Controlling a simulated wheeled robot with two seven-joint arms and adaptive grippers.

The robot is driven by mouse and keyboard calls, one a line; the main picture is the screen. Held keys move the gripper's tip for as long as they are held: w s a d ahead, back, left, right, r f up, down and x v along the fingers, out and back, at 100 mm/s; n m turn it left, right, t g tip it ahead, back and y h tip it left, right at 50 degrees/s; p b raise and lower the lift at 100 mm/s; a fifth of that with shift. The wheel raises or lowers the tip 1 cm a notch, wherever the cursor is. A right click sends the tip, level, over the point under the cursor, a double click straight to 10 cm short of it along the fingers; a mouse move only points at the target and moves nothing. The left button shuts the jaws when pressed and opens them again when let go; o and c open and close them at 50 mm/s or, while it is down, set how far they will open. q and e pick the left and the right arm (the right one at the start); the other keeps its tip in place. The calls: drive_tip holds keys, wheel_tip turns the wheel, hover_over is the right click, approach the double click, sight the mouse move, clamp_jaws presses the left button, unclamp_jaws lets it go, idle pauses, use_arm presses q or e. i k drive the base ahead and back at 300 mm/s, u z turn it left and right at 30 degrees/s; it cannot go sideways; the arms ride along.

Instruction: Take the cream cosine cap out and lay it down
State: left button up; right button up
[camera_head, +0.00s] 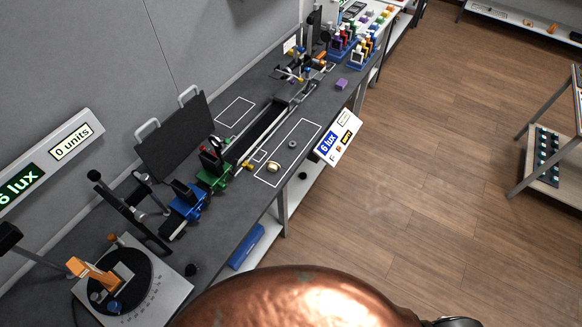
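A small cream round piece (273,167), which looks like the cosine cap, is in the white-outlined rectangle on the dark bench (318,110). It is too small to tell its exact shape or whether it lies flat. A small dark grey round piece (292,144) sits farther back in the same outline. Neither of my grippers shows in the head view. A copper-coloured rounded surface fills the bottom middle and hides what is behind it.
A green mount (214,178) and a blue mount (187,204) stand left of the outline beside a long rail. A turntable (132,285) with an orange arm is at the front left. Bottle racks (345,50) stand at the back. Open wooden floor lies right.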

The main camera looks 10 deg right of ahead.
sight(273, 166)
drive_tip(key=u, duration=0.15)
drive_tip(key=k, duration=0.5)
drive_tip(key=z, duration=0.8)
drive_tip(key=i, duration=1.35)
drive_tip(key=u, duration=0.65)
